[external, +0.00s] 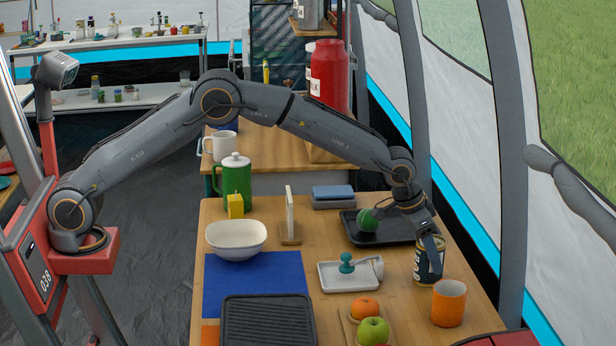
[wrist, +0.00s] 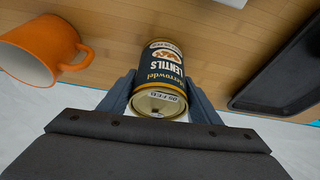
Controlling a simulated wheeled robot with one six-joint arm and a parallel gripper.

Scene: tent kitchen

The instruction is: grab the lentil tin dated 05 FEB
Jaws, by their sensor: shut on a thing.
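The lentil tin (external: 426,272) is dark with a cream and gold label and stands near the right edge of the wooden table. I cannot tell whether the tin touches the table.
An orange mug (external: 448,304) stands close by the tin. A black tray (external: 376,232) with a green ball lies behind it. A white tray (external: 336,282) with a teal-handled thing and a white cylinder lies left of it. Fruit, a blue mat and a grill plate fill the front left.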

